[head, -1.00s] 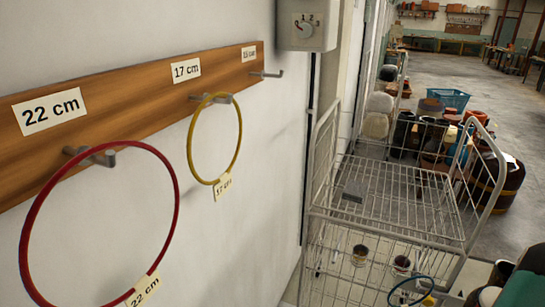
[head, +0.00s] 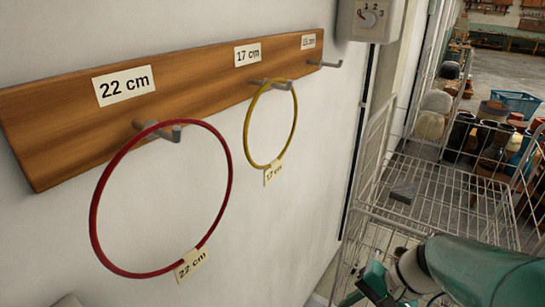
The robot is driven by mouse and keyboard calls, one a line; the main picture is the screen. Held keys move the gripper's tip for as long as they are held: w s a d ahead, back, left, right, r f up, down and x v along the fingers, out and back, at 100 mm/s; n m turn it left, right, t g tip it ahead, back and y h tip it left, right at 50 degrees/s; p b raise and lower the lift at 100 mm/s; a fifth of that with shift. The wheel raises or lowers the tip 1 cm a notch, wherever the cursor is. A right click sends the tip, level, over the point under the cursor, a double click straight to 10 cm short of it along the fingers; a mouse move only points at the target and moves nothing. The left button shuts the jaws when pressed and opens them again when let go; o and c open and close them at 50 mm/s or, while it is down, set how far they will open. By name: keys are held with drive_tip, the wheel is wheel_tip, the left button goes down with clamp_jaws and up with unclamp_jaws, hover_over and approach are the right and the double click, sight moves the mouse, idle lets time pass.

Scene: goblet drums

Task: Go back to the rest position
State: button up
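My gripper (head: 366,288) is at the bottom edge, right of centre, at the end of my green and grey arm. Its fingers are small and partly cut off, so I cannot tell whether they are open or shut. It is in front of the wire trolley (head: 440,205) and apart from the wall rack. A wooden rail (head: 60,130) on the wall carries hooks labelled 22 cm, 17 cm and 15 cm. A red ring (head: 230,165) hangs on the 22 cm hook, a yellow ring (head: 247,130) on the 17 cm hook. The 15 cm hook (head: 328,64) is bare.
A grey block (head: 403,192) lies on the trolley's upper shelf. Behind the trolley are several drums (head: 462,132) and a blue crate (head: 517,103) on the floor. A dial box (head: 371,18) is on the wall at top.

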wheel_tip(320, 180, up, 10)
drive_tip(key=s+a+n+t+h, duration=0.1)
drive_tip(key=s+n+t+h, duration=0.1)
drive_tip(key=n+t+h, duration=0.2)
drive_tip(key=n+h, duration=0.2)
drive_tip(key=shift+s+a+r+n+t, duration=0.2)
drive_tip(key=shift+s+r+n+t, duration=0.05)
drive_tip(key=shift+s+n+t, duration=0.15)
